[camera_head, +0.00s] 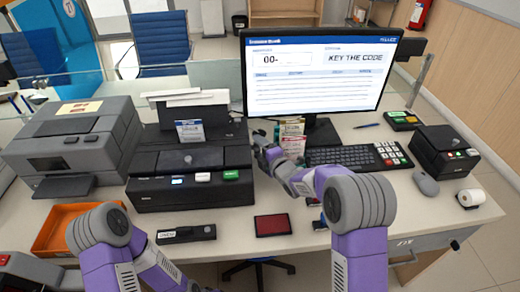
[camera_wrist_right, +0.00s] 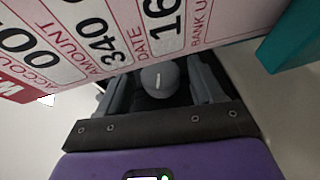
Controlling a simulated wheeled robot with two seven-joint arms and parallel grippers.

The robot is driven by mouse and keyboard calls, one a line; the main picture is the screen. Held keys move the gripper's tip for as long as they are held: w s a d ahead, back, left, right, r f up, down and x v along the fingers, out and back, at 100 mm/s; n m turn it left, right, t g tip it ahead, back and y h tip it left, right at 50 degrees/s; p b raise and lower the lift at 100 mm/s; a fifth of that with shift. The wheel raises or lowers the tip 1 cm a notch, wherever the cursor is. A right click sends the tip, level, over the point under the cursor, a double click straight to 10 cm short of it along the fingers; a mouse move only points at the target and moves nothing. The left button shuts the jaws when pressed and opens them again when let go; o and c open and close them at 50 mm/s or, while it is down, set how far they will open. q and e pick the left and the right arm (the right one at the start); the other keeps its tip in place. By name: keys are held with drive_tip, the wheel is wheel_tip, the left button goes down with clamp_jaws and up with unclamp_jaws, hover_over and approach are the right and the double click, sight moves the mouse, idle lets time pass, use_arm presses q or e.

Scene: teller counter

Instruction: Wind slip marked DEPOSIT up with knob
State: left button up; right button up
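Two slips stand beside the monitor: a green-topped one (camera_head: 291,128) and a pink-red one (camera_head: 294,146). Their headings are too small to read in the head view. In the right wrist view a pink slip (camera_wrist_right: 110,30) fills the top, with account, amount and date lines; its red heading is mostly cut off. A grey round knob (camera_wrist_right: 160,80) with a white mark lies between the fingers of my right gripper (camera_wrist_right: 162,92). The fingers look apart, with small gaps beside the knob. In the head view this gripper (camera_head: 262,147) is left of the slips. My left gripper is out of view.
A black machine (camera_head: 160,190) holding a blue-headed slip (camera_head: 190,131) stands left of my right gripper. The monitor (camera_head: 315,75) is behind, the keyboard (camera_head: 345,158) to the right. A red pad (camera_head: 272,225) and a black stapler-like item (camera_head: 186,234) lie in front.

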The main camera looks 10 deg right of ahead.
drive_tip(key=shift+s, duration=0.1)
drive_tip(key=p+v, duration=0.1)
drive_tip(key=v, duration=0.6)
drive_tip(key=shift+s, duration=0.15)
drive_tip(key=shift+d, duration=0.1)
